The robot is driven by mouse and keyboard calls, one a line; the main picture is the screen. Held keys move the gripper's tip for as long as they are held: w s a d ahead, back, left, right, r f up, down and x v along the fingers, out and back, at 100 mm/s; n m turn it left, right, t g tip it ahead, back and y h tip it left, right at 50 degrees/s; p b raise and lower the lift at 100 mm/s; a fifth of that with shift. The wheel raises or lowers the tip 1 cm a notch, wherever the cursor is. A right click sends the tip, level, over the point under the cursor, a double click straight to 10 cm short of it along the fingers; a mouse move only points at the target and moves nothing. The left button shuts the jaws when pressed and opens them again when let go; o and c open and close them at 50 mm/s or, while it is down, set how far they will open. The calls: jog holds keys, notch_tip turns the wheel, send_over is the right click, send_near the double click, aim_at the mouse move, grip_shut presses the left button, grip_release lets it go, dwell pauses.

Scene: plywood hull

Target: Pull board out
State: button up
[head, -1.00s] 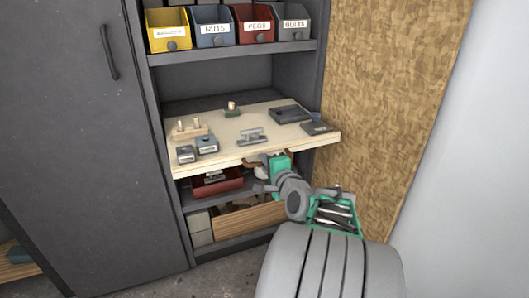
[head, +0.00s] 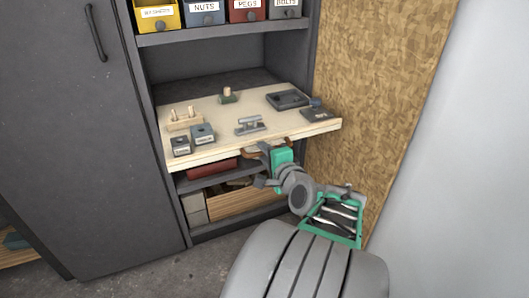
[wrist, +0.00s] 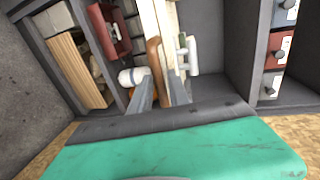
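The board (head: 212,151) is a pale wooden slab sticking out of the dark cabinet at mid height. It carries several small parts. A brown handle (wrist: 155,62) is on its front edge, right of the middle. My gripper (head: 266,152) is at this handle. In the wrist view the two grey fingers of my gripper (wrist: 161,82) stand on either side of the brown handle, which sits between them. They look shut on it, though the contact is partly hidden. The board's edge shows beside the right finger.
Grey blocks (head: 202,136), a peg block (head: 184,122), a metal bracket (head: 249,125) and a dark tray (head: 288,99) lie on the board. Labelled bins (head: 205,13) stand above. A red bin (head: 212,168) and wooden crate (head: 245,203) are below. A chipboard panel (head: 385,90) stands right.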

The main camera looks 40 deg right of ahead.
jog(key=shift+s+r, duration=0.15)
jog(key=shift+s, duration=0.1)
jog(key=p+v, duration=0.2)
jog(key=v, duration=0.5)
jog(key=shift+s+a, duration=0.15)
jog(key=shift+a, duration=0.05)
